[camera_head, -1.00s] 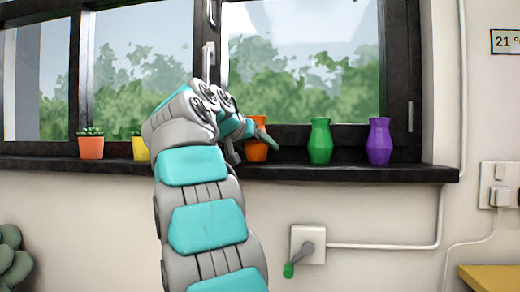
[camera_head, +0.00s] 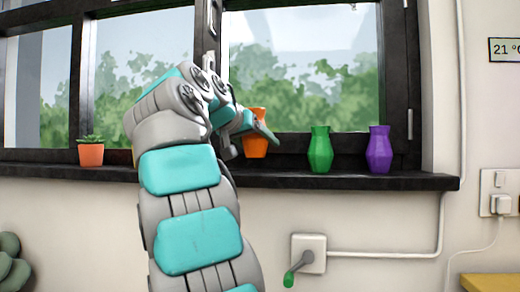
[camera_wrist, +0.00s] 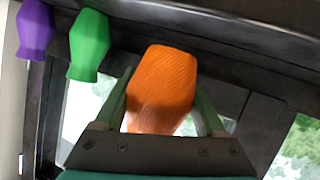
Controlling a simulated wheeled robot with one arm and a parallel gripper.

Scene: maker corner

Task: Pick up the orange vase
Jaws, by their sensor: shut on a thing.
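The orange vase (camera_head: 256,146) is partly hidden behind my gripper (camera_head: 250,135) in the head view. It appears raised slightly above the dark window sill. In the wrist view the orange vase (camera_wrist: 163,85) fills the space between the two green fingers of my gripper (camera_wrist: 162,105), which is shut on it.
A green vase (camera_head: 320,150) and a purple vase (camera_head: 379,150) stand on the sill (camera_head: 350,180) to the right. A potted plant (camera_head: 91,150) in an orange pot stands at the left. The dark window frame (camera_head: 345,140) rises behind. A wall box with a green-tipped lever (camera_head: 300,262) is below.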

